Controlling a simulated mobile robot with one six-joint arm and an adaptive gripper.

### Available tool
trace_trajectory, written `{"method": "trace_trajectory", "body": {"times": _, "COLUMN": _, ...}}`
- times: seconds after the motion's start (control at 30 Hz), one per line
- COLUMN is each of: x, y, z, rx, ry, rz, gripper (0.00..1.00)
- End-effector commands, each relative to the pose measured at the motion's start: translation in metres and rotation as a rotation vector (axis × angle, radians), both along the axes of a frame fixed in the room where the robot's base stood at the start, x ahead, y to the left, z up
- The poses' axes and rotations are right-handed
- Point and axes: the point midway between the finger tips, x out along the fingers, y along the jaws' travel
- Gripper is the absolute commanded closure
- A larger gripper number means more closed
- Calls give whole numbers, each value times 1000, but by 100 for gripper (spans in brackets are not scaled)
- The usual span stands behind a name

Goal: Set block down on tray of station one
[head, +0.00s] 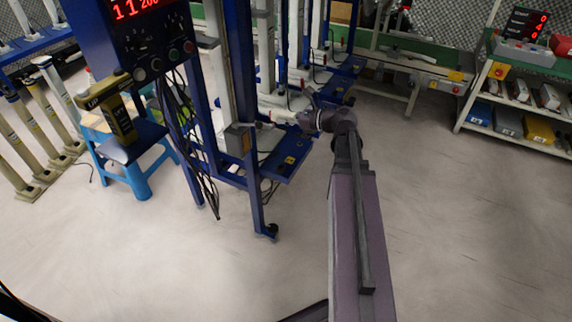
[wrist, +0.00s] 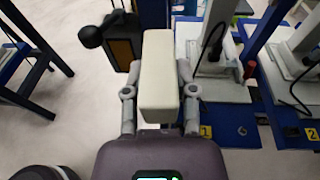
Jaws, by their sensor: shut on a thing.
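A cream-white rectangular block (wrist: 157,78) is held upright between the two grey fingers of my gripper (wrist: 159,98) in the wrist view. The fingers press on its left and right sides. The blue tray of station one (wrist: 236,131), with a yellow label 1, lies just right of the block and lower. The block hides what is straight behind it. In the head view my gripper (head: 303,117) is at the arm's far end, above and behind the blue tray (head: 284,169). The block is too small there to tell from the pale parts around it.
A dark box with an orange panel (wrist: 121,50) and a black knob (wrist: 91,37) stand close left of the block. White station hardware (wrist: 212,60) rises behind the tray. A second station labelled 2 (wrist: 309,133) is to the right. Bare floor (head: 455,210) lies right of my arm.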

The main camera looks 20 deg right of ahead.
Motion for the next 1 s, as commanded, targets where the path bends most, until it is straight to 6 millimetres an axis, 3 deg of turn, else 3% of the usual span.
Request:
{"method": "trace_trajectory", "body": {"times": 0.03, "x": -2, "y": -1, "z": -18, "rx": 0, "ry": 0, "rz": -3, "gripper": 100}}
{"method": "trace_trajectory", "body": {"times": 1.0, "x": -25, "y": -21, "z": -180, "rx": 0, "ry": 0, "rz": -57, "gripper": 100}}
